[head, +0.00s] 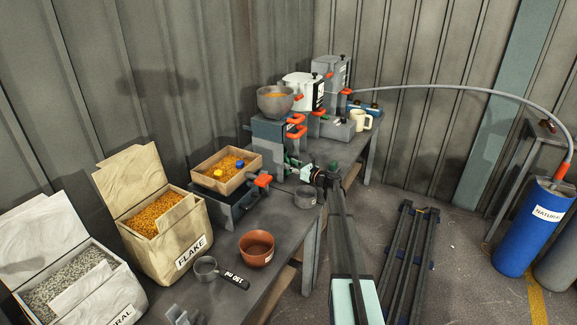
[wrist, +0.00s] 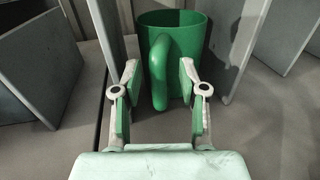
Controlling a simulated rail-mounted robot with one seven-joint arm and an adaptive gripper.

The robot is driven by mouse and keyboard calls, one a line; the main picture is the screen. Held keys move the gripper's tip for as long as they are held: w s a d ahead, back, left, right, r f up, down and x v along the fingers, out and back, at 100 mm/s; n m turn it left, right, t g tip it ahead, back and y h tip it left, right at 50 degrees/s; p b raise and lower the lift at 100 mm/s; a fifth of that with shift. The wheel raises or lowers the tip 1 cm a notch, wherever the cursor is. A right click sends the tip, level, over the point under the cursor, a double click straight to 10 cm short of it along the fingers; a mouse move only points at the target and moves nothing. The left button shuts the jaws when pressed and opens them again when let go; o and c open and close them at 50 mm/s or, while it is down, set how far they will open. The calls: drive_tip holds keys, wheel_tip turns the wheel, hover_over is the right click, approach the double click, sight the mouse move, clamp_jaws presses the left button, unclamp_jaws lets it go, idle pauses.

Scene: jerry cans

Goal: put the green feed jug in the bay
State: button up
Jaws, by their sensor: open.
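The green feed jug (wrist: 192,38) stands upright in the wrist view, with its handle (wrist: 160,62) facing my gripper. Upright grey panels stand on both sides of it, like the walls of a bay (wrist: 243,50). My gripper (wrist: 159,82) is open, with one finger on each side of the handle. I cannot tell whether the fingers touch it. In the head view my gripper (head: 297,167) is at the bench beside the grey machines, and the jug is hard to make out there.
A wooden tray (head: 226,170) and a flake sack (head: 155,215) stand left. A blue cylinder (head: 533,230) stands on the floor at right.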

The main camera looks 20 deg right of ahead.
drive_tip(key=v, duration=1)
drive_tip(key=shift+d, duration=0.1)
idle(1.0)
